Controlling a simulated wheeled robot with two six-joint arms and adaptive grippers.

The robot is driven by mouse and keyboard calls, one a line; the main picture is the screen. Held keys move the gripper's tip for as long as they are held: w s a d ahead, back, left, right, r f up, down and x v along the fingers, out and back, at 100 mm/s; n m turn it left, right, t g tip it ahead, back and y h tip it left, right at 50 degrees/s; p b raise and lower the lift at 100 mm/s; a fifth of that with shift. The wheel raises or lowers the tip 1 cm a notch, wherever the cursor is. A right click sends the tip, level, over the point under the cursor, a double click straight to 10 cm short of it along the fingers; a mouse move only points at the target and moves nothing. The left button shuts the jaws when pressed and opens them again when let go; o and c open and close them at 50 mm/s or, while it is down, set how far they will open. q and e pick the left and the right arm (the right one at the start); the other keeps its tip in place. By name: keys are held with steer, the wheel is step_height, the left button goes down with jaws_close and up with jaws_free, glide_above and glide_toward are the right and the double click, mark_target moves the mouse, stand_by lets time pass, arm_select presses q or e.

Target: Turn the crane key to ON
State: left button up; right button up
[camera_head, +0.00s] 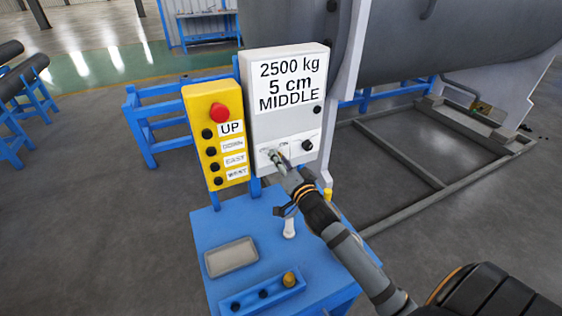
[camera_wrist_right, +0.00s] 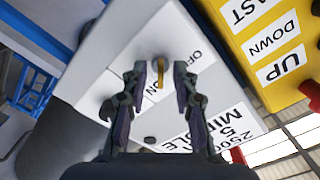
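The white control box (camera_head: 259,120) carries the sign "2500 kg 5 cm MIDDLE" and a lower panel with small OFF and ON labels. The crane key (camera_wrist_right: 160,74) shows in the right wrist view as a narrow yellow bar on that panel, running up and down in the picture, its lower end near the ON label. My right gripper (camera_head: 277,158) is at the lower panel in the head view and hides the key there. In the right wrist view my right gripper (camera_wrist_right: 160,78) is open, its fingers on either side of the key with gaps. My left gripper is not in view.
A yellow button box (camera_head: 203,110) with a red button stands left of the white box. A dark knob (camera_head: 307,145) sits right of the gripper. The blue stand (camera_head: 210,230) below bears a grey tray (camera_head: 231,257) and a white-handled lever (camera_head: 290,228).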

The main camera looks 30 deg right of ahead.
steer(key=s, duration=1.2)
steer(key=shift+a, duration=0.35)
